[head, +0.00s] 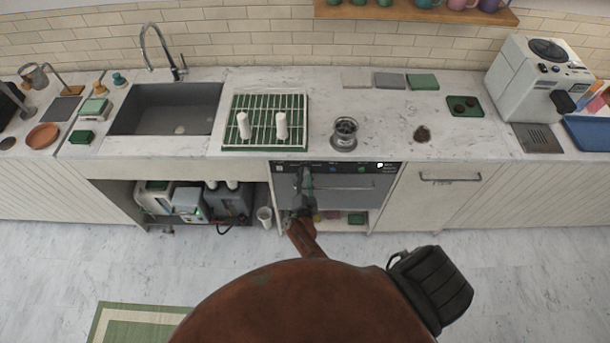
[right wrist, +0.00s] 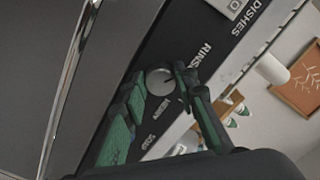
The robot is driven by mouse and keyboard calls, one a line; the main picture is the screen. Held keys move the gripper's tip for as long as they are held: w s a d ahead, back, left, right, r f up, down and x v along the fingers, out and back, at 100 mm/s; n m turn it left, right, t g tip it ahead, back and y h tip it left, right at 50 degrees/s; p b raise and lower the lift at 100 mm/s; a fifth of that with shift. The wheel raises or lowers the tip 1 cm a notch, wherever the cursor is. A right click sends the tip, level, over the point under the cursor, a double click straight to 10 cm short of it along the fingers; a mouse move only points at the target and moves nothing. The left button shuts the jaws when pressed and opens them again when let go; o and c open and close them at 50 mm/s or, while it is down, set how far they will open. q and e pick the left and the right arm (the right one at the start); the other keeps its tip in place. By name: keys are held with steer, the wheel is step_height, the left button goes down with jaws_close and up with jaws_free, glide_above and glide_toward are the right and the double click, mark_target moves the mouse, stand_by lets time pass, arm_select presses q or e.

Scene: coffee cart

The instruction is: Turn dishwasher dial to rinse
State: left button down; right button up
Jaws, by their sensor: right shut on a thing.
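The dishwasher (head: 345,186) is a dark-fronted unit under the counter with a bar handle and a black control strip on top. My right gripper (head: 304,176) reaches its front near the left end of the strip and hides part of it. In the right wrist view a round silver dial (right wrist: 158,83) sits on the black panel between the two green-padded fingers of my right gripper (right wrist: 160,76), which is shut on it. My left gripper is not in view.
A green drying rack (head: 265,143) and a metal container (head: 344,134) stand on the counter above. A closed panel (head: 437,196) is to the right.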

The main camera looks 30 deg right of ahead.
steer(key=shift+a+n, duration=0.1)
steer(key=shift+n, duration=0.2)
steer(key=o, duration=1.1)
steer(key=shift+o, duration=0.2)
